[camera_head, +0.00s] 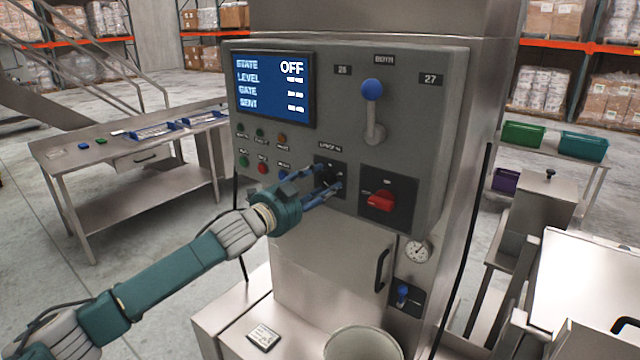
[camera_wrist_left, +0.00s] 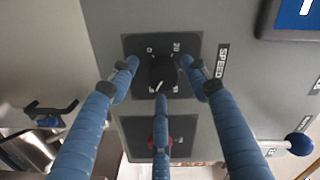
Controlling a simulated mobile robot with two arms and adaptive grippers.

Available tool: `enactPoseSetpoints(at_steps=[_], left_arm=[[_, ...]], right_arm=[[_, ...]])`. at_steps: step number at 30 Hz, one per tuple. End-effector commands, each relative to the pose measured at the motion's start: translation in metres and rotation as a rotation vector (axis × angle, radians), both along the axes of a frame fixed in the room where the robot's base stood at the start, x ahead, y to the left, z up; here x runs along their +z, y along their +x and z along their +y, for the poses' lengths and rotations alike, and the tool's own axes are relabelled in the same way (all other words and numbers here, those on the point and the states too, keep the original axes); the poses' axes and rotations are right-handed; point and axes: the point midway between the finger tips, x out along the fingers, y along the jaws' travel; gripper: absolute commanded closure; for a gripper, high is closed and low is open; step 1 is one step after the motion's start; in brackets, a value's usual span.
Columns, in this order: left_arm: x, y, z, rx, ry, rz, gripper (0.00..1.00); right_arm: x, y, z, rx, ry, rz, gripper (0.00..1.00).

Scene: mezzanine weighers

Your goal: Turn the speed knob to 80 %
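The speed knob (camera_wrist_left: 162,72) is a small black knob on a square black dial plate (camera_wrist_left: 190,45) beside the label SPEED in the left wrist view. A short pale mark shows on it; its exact setting is not readable. In the head view the dial plate (camera_head: 331,168) is partly hidden by my fingers. My left gripper (camera_head: 328,187) has its three blue fingers at the plate. In the left wrist view the left gripper (camera_wrist_left: 160,74) is open, its fingertips spread around the knob with visible gaps at the sides. My right gripper is not in view.
The display (camera_head: 273,87) reads STATE OFF. A red rotary switch (camera_head: 381,201) sits right of the dial, and a blue-balled lever (camera_head: 372,90) stands above. Several small buttons lie left of the dial. A door handle (camera_head: 382,269) and a gauge (camera_head: 418,251) are below.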

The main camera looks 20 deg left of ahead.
Motion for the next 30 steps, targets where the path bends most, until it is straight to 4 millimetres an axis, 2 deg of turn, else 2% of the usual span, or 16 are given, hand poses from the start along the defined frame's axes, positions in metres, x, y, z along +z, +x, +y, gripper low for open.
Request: enactPoseSetpoints(at_steps=[8, 11, 14, 24, 30], left_arm=[[0.002, -0.001, 0.001, 0.0, -0.002, -0.003, 0.5], [0.002, -0.006, 0.003, 0.001, -0.002, -0.003, 0.5], [0.001, -0.02, 0.008, 0.0, -0.001, 0.0, 0.5], [-0.001, -0.087, 0.033, 0.001, 0.001, 0.002, 0.5], [0.0, -0.107, 0.04, 0.0, -0.001, 0.0, 0.5]], right_arm=[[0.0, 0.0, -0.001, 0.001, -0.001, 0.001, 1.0], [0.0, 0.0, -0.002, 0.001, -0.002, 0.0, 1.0], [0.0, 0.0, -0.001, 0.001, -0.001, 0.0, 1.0], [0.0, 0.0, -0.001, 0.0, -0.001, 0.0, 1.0], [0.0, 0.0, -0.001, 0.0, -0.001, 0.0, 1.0]])
